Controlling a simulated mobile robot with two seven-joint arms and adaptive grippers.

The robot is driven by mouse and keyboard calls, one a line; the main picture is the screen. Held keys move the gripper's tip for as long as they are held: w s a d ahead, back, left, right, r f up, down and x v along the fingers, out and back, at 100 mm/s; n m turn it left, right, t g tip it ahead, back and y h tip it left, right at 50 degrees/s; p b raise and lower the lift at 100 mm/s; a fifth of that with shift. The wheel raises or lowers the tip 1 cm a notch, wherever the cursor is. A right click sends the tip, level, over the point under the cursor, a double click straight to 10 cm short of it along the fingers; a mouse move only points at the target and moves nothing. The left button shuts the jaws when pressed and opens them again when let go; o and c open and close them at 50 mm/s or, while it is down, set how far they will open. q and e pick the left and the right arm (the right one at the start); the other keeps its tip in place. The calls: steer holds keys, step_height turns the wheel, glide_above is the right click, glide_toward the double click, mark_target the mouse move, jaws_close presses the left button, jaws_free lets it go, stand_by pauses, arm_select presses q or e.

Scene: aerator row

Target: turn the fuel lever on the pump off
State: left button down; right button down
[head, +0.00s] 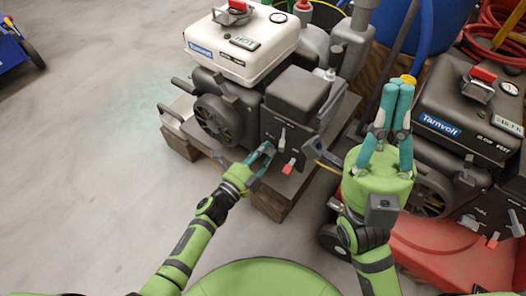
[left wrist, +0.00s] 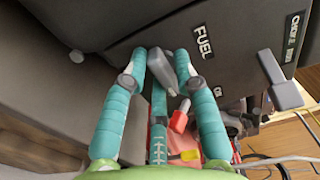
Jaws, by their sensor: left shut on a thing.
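The machine with the white tank (head: 243,45) stands on a wooden pallet in the head view; I take it as the pump. On its dark lower panel, the left wrist view shows a grey lever (left wrist: 181,70) beside the word FUEL. My left gripper (head: 268,149) is at this panel, its teal fingers on either side of the grey lever, shut on it in the left wrist view (left wrist: 160,62). The fingers partly hide the lever in the head view. My right gripper (head: 398,84) is raised to the right, its fingertips together, with nothing seen between them.
A red-tipped switch (left wrist: 180,117) sits just below the fuel lever. A grey choke lever (left wrist: 280,82) is to its right. A second, dark Tarnvolt machine (head: 455,105) on a red base stands at the right.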

arm_select(q)
steer(key=shift+a+f, duration=0.2)
steer(key=c, duration=1.1)
jaws_free()
steer(key=shift+d+r, duration=0.1)
steer(key=v, duration=1.2)
